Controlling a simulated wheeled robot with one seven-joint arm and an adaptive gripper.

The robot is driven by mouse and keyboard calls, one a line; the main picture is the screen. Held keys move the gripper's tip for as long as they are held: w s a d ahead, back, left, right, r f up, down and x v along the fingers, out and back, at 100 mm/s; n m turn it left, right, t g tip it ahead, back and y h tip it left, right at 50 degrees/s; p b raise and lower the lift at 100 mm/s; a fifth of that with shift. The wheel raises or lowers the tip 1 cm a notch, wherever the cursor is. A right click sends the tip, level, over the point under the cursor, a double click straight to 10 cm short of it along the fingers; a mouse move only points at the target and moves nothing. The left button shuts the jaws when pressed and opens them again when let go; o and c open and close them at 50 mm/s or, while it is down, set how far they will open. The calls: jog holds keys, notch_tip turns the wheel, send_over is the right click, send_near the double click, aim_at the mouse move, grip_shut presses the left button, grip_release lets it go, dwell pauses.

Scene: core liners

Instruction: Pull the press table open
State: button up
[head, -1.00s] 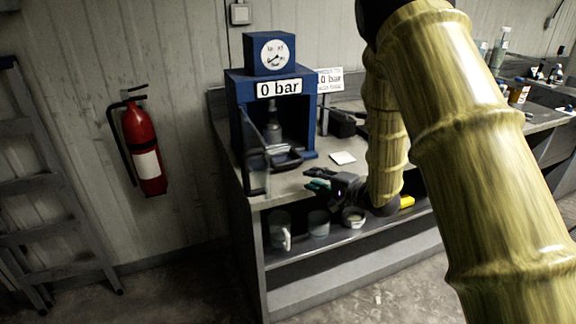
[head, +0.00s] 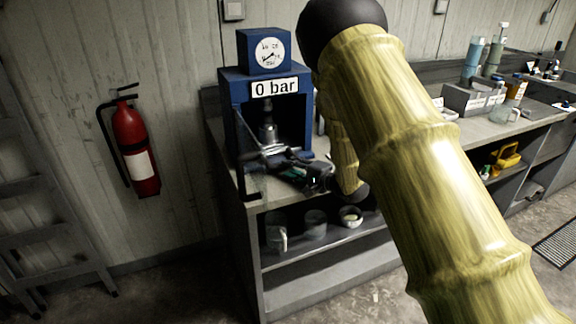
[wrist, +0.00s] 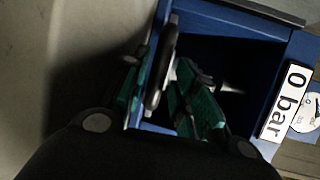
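The blue press (head: 234,120) stands on the bench, with a round gauge on top and a "0 bar" sign. It also shows in the wrist view (wrist: 215,22). My gripper (head: 272,158) is at the front of the press opening. In the wrist view my gripper (wrist: 165,85) is open, its green-padded fingers on either side of a grey handle-like bar (wrist: 158,75). A gap shows beside the bar, so the fingers do not look closed on it. My gripper and arm hide much of the press table in the head view.
Mugs and a bowl (head: 350,216) sit on the shelf below the bench (head: 225,165). A red fire extinguisher (head: 135,150) hangs on the wall at left. Bottles and boxes stand at right.

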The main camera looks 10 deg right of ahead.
jog(key=shift+x, duration=1.5)
grip_shut()
